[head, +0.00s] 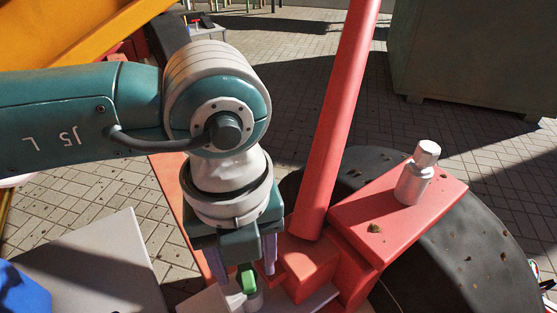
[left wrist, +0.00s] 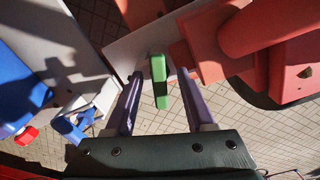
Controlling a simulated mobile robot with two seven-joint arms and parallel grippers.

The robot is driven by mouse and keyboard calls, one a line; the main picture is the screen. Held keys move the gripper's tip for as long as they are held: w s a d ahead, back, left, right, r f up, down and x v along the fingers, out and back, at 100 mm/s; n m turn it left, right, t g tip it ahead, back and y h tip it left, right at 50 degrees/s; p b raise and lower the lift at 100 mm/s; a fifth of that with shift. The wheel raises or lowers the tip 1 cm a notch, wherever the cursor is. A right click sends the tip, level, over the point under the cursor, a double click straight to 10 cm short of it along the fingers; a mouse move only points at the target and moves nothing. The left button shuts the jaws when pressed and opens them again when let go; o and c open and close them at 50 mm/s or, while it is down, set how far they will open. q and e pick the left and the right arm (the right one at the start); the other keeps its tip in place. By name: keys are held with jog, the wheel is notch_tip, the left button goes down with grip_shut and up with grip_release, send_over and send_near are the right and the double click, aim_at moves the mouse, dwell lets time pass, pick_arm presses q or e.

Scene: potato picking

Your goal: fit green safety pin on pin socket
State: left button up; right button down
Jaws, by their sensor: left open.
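The green safety pin (head: 247,278) shows low in the head view, just under my left gripper (head: 243,276). It sits at a pale grey plate beside the red frame. In the left wrist view the pin (left wrist: 160,83) lies between the two purple fingers of the left gripper (left wrist: 160,74), with a gap on both sides. The gripper is open and holds nothing. The pin socket is not clearly seen; the pin's lower end and whether it sits in the socket cannot be told. My right gripper is not in view.
A slanted red bar (head: 340,120) rises just right of the gripper. A red fender (head: 400,220) carrying a silver cylinder (head: 415,175) covers a black wheel (head: 465,245). A grey surface (head: 95,265) and a blue object (head: 22,290) lie at lower left.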

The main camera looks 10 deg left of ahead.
pick_arm(q)
notch_tip(320, 180, up, 10)
jog(key=p, duration=0.3)
dwell(0.4)
